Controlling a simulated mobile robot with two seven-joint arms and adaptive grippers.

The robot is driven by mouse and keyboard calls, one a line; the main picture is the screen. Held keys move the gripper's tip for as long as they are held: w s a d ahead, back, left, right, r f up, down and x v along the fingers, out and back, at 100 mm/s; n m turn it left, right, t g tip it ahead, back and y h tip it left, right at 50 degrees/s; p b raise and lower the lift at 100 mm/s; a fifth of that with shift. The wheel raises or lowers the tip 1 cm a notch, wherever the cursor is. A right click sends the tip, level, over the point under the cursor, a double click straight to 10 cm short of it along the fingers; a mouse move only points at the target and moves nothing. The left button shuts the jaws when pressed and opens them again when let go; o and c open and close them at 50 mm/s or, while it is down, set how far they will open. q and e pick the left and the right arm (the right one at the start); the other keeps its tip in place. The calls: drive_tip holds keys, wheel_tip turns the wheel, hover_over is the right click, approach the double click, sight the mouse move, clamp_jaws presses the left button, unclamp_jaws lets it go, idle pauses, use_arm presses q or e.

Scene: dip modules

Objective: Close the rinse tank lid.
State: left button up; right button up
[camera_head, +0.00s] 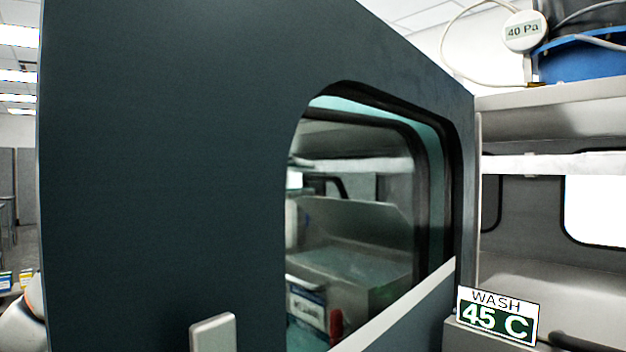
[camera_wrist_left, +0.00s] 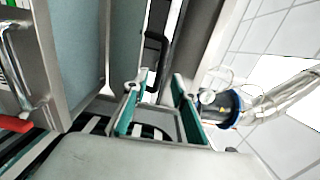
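A large dark panel (camera_head: 160,150) with a rounded window fills most of the head view. A pale upright block (camera_head: 212,333) shows at its lower edge. Through the window I see a grey, bench-like structure (camera_head: 350,265) with a raised panel behind it. I cannot tell whether any of this is the rinse tank or its lid. In the left wrist view, my left gripper (camera_wrist_left: 158,95) shows two teal-edged fingers standing apart, with nothing clearly held between them. My right gripper is in neither view.
A sign reading WASH 45 C (camera_head: 497,316) stands at the lower right. A 40 Pa gauge (camera_head: 525,31) and a blue drum (camera_head: 580,58) sit on top at the upper right. In the left wrist view, a grey cabinet with a metal handle (camera_wrist_left: 18,65) stands at the left.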

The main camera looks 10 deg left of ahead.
use_arm(q)
drive_tip(key=v, duration=0.8)
drive_tip(key=shift+f, duration=0.1)
clamp_jaws()
drive_tip(key=w+d+r+n+g+y+p, duration=0.25)
drive_tip(key=d+r+n+p, duration=0.4)
drive_tip(key=n, duration=1.05)
drive_tip(key=shift+h, duration=0.35)
drive_tip(key=x, duration=0.3)
drive_tip(key=r+x, duration=0.1)
drive_tip(key=x, duration=0.4)
drive_tip(key=shift+w+d+r, duration=0.25)
drive_tip(key=shift+w+d, duration=0.2)
drive_tip(key=shift+s+a+f, duration=0.25)
drive_tip(key=shift+f, duration=0.35)
drive_tip(key=shift+s+a+f, duration=0.25)
drive_tip(key=shift+a+f, duration=0.05)
drive_tip(key=shift+f, duration=0.3)
drive_tip(key=shift+s+a+f, duration=0.2)
drive_tip(key=shift+s+f, duration=0.15)
drive_tip(key=shift+f, duration=0.15)
